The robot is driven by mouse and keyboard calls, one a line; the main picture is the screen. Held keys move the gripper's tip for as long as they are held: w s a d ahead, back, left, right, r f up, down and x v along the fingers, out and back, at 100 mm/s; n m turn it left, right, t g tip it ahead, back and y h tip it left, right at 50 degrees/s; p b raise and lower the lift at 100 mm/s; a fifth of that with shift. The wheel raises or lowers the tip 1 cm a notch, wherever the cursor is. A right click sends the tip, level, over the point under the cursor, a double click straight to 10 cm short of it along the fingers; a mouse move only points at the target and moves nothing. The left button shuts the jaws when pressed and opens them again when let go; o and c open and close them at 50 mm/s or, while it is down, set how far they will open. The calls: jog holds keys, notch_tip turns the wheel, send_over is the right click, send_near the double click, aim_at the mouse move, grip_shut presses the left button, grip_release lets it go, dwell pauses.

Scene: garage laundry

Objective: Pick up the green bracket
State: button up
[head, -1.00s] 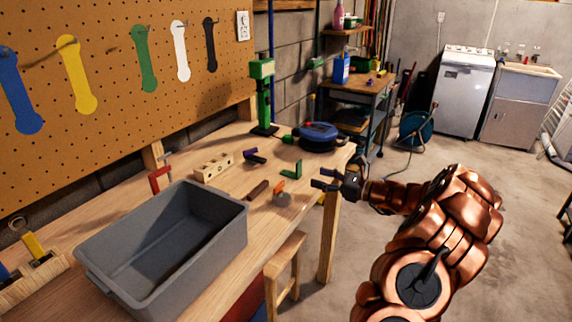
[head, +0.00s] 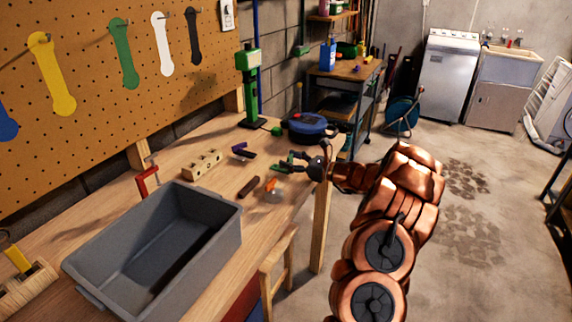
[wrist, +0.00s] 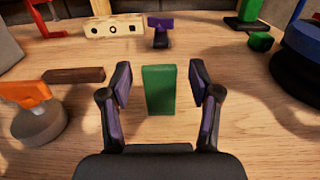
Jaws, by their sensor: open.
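The green bracket (wrist: 159,90) lies on the wooden workbench, between the two fingers of my gripper (wrist: 160,88) in the wrist view. Its near end shows as a flat green block, with gaps to both fingers. My gripper is open and holds nothing. In the head view my gripper (head: 291,162) is low over the bench near its right edge. The green bracket (head: 283,168) is partly hidden there by my fingers.
An orange-handled tool (wrist: 27,95) and a dark brown bar (wrist: 74,75) lie left of my gripper. A purple piece (wrist: 160,30) and a wooden block with holes (wrist: 113,25) lie beyond. A blue round device (head: 308,125) stands behind right. A grey bin (head: 150,250) fills the near bench.

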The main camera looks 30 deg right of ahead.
jog(key=shift+w, duration=0.1)
grip_shut()
dwell(0.5)
